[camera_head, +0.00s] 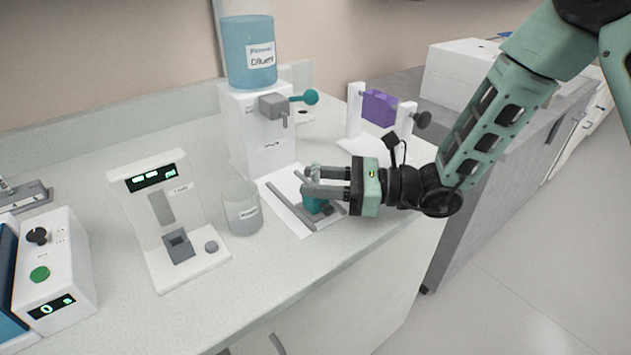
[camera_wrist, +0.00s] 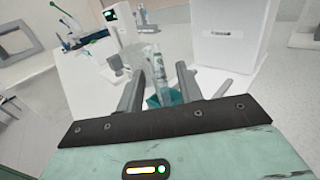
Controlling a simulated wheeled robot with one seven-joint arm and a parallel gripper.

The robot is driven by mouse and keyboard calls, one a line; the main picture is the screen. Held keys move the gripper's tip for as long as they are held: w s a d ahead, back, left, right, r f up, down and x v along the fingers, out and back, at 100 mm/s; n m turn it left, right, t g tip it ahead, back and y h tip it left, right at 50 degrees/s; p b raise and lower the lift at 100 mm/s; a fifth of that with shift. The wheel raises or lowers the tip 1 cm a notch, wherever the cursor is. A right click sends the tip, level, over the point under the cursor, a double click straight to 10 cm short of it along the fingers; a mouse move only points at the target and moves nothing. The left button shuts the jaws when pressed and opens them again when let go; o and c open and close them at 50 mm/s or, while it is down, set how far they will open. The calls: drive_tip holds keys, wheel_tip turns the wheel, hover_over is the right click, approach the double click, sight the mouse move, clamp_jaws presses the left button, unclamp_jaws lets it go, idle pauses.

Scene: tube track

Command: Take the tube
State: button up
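A clear tube (camera_wrist: 159,80) stands in a teal holder (camera_head: 313,205) on a white mat below the dispenser. The holder also shows in the wrist view (camera_wrist: 172,98). My gripper (camera_head: 307,181) reaches in from the right, level with the upper part of the tube. In the wrist view, my gripper's fingers (camera_wrist: 158,72) are apart, one on each side of the tube, with a gap that looks visible on both sides. The fingers hide part of the tube in the head view.
The diluent dispenser (camera_head: 258,125) stands just behind the holder. A clear beaker (camera_head: 242,208) and a white device with a display (camera_head: 165,220) are to the left. A stand with a purple block (camera_head: 379,108) is behind my gripper. The counter front is clear.

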drive_tip(key=shift+a, duration=0.35)
clamp_jaws()
wheel_tip(320, 180, up, 10)
idle(0.5)
